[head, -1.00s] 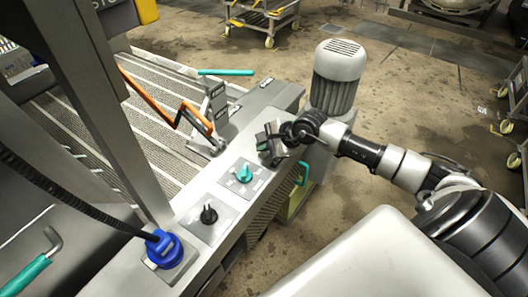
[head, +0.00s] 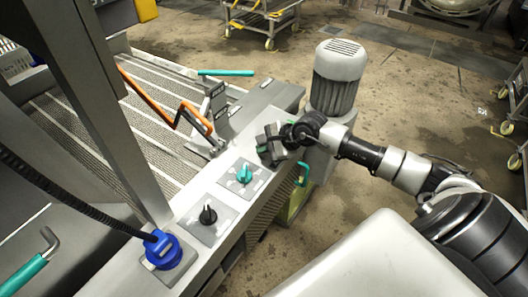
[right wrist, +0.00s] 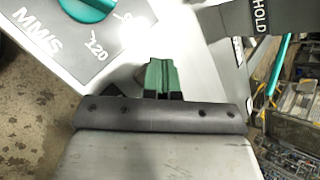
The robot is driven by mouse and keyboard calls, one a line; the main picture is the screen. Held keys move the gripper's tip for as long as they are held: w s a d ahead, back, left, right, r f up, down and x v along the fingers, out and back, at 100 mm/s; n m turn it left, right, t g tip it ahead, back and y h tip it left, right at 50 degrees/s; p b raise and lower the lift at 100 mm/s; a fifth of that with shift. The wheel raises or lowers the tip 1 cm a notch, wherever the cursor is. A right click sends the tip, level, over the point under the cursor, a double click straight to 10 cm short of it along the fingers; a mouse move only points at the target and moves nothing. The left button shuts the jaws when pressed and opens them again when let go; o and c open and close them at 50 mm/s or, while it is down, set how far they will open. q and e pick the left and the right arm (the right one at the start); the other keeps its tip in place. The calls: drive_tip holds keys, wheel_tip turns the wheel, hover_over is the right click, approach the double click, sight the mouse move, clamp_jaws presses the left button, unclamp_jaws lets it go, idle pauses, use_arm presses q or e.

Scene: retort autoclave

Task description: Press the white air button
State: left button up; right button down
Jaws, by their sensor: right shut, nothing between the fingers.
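I cannot make out the white air button for certain in either view. My right gripper (head: 267,150) is over the far part of the grey control panel (head: 178,207), beyond the teal knob, and it hides what lies under it. In the right wrist view its green-padded fingers (right wrist: 163,80) are closed together and empty. A bright white patch (right wrist: 128,38) shows just beyond the fingertips, beside the teal knob; I cannot tell whether it is a button or glare. My left gripper is not in view.
A teal knob (head: 244,174) and a black knob (head: 208,215) stand on the panel, with a blue connector (head: 164,252) nearer. An orange-handled lever (head: 190,112) is to the left of the gripper. A grey motor (head: 336,78) stands behind it at right.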

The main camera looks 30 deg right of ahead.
sight(264, 155)
drive_tip(key=shift+r+p, duration=0.45)
drive_tip(key=shift+r, duration=0.45)
drive_tip(key=shift+r, duration=0.1)
drive_tip(key=shift+r+p, duration=1.4)
drive_tip(key=shift+r, duration=1.05)
drive_tip(key=shift+a, duration=0.1)
